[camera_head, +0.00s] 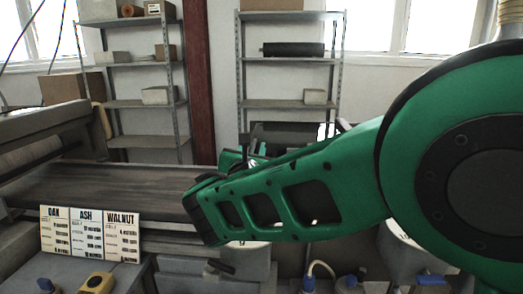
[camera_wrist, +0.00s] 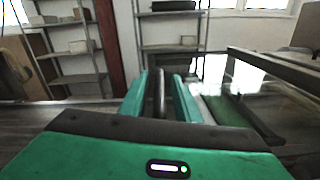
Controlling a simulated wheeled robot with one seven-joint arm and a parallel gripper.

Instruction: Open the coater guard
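The coater guard appears to be the clear, reflective panel (camera_wrist: 215,75) with a dark frame at the right of the wrist view. In the head view, most of the coater is hidden behind my green arm. A dark, rounded bar (camera_wrist: 159,88), which looks like a handle, stands between the fingers of my gripper (camera_wrist: 161,85) in the wrist view. The green fingers are apart, one on each side of the bar, with narrow gaps visible. I cannot tell whether the bar is attached to the guard. In the head view, my gripper is mostly hidden behind the arm.
A dark conveyor belt (camera_head: 110,183) runs across the left. OAK, ASH and WALNUT cards (camera_head: 88,233) stand along its near side. Metal shelves (camera_head: 145,103) with boxes and a dark roller (camera_head: 293,49) stand at the back, beside a red-brown post (camera_head: 196,80).

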